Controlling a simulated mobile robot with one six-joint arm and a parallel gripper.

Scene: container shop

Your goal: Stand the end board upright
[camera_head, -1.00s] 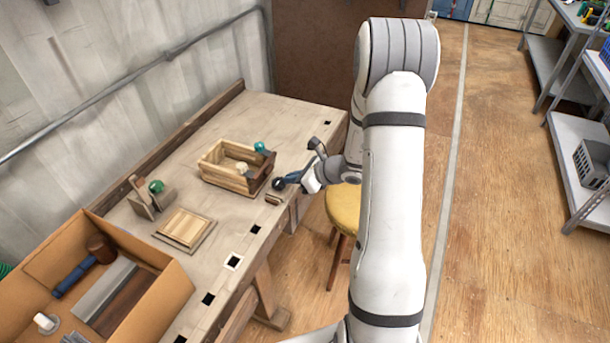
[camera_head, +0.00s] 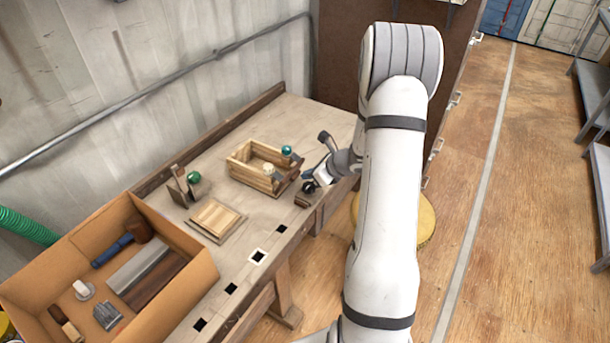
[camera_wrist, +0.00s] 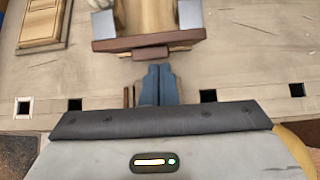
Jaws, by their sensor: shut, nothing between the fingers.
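An open wooden box (camera_head: 245,173) stands on the workbench, with light walls and a dark reddish-brown strip (camera_wrist: 150,40) across its near end. The strip looks like the end board, but I cannot tell for sure whether it stands or lies. A light slatted panel (camera_head: 216,216) lies flat on a thin board left of the box; it also shows in the wrist view (camera_wrist: 42,22). My gripper (camera_wrist: 158,70) is shut and empty, its blue fingertips just short of the strip. In the head view my gripper (camera_head: 308,184) is right of the box, near the bench edge.
The workbench (camera_head: 322,120) has square holes along its front edge. A cardboard box (camera_head: 185,262) of tools stands at the near left. A holder with a green knob (camera_head: 193,177) stands behind the panel. A yellow stool (camera_head: 427,222) is beside the bench.

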